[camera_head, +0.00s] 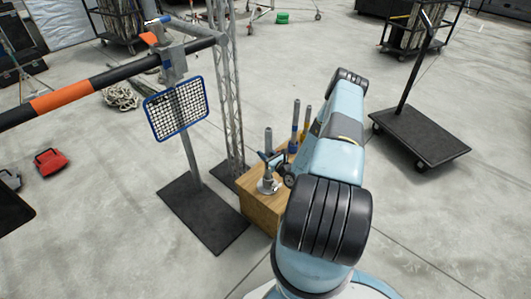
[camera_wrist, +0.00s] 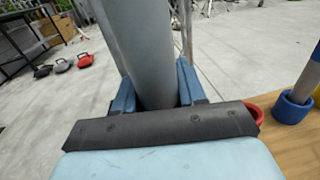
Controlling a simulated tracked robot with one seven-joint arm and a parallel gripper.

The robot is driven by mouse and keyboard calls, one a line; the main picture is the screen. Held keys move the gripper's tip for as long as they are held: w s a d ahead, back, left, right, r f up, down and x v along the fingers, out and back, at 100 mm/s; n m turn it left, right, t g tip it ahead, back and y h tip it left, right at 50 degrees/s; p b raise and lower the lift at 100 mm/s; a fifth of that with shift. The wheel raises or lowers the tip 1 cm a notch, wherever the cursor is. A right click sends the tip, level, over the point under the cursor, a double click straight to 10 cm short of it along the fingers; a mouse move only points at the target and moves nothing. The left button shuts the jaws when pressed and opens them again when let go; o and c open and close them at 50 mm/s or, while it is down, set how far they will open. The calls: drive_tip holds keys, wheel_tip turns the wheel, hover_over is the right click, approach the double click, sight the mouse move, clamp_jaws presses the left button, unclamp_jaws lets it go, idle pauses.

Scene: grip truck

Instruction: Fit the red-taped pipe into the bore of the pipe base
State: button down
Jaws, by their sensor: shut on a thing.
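My gripper (camera_head: 273,160) is shut on an upright grey pipe (camera_head: 268,138), above the wooden box. In the wrist view the pipe (camera_wrist: 145,50) stands between the two blue fingers, leaning slightly in the picture. No red tape shows on its visible part. I cannot tell whether the pipe's lower end is inside the bore. A red ring (camera_wrist: 255,112) shows partly behind the gripper's dark edge in the wrist view.
The wooden box (camera_head: 262,212) also holds a blue-banded pipe (camera_head: 294,125) and a yellow-marked one (camera_head: 304,125) close behind my gripper. The blue-banded pipe (camera_wrist: 308,75) is at the right in the wrist view. A lattice truss (camera_head: 228,100) and blue-framed mesh panel (camera_head: 178,108) stand left.

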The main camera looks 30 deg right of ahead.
drive_tip(key=shift+f, duration=1.25)
idle(0.3)
drive_tip(key=c, duration=0.6)
unclamp_jaws()
drive_tip(key=shift+o, duration=0.2)
drive_tip(key=s+d, duration=0.2)
drive_tip(key=s, duration=1.1)
drive_tip(key=shift+s+d, duration=0.3)
